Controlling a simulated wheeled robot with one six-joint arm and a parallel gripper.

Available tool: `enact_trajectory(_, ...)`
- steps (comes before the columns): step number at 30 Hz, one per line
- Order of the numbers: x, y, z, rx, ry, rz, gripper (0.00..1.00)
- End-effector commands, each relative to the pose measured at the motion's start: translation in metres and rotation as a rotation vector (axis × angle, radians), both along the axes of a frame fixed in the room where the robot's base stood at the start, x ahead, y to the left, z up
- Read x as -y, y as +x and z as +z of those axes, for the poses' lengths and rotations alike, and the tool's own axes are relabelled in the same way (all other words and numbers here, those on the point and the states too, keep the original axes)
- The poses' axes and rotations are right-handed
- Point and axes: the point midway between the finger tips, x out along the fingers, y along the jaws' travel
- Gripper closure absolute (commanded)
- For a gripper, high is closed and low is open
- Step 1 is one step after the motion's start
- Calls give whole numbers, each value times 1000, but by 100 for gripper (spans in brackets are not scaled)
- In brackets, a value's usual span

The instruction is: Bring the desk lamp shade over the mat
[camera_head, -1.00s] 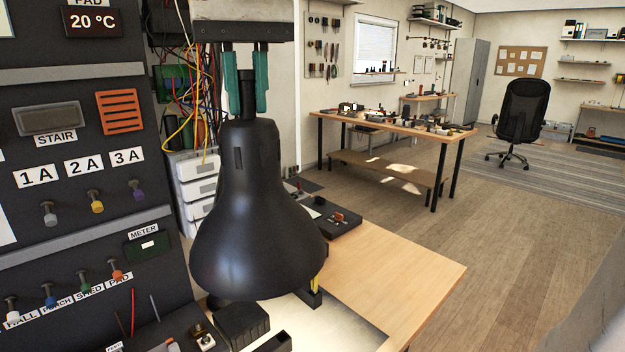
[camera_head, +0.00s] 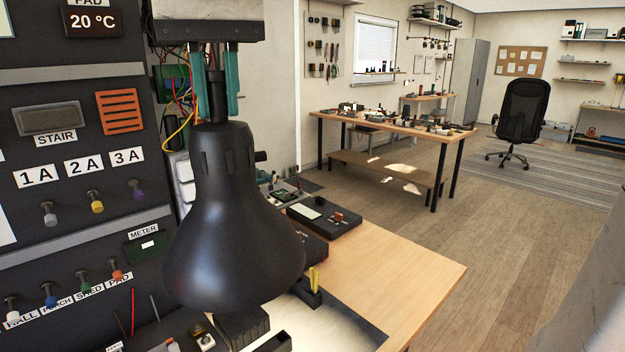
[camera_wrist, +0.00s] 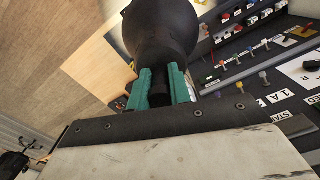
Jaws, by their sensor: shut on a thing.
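The black desk lamp shade (camera_head: 232,240) hangs with its wide end down in the middle left of the head view. My gripper (camera_head: 215,95) is above it, with its green fingers closed on the narrow neck at the shade's top. In the wrist view the shade (camera_wrist: 160,35) shows beyond the green fingers (camera_wrist: 158,88). Below the shade, a pale, dark-edged surface (camera_head: 330,325) on the wooden bench may be the mat. The shade hides part of it, and I cannot tell how high the shade is above it.
The wiring panel (camera_head: 75,220) with labelled knobs stands close at left. A small dark holder with yellow pieces (camera_head: 312,285) is just right of the shade. Dark boxes (camera_head: 325,215) stand behind it. The wooden bench (camera_head: 410,270) is clear at right.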

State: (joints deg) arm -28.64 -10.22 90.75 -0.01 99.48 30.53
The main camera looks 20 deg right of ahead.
Motion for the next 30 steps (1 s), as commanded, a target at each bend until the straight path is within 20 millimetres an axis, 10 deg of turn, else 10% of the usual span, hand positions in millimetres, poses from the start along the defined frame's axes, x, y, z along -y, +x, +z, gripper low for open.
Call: enact_trajectory(30, -38, 0, 0, 1, 2, 3, 100)
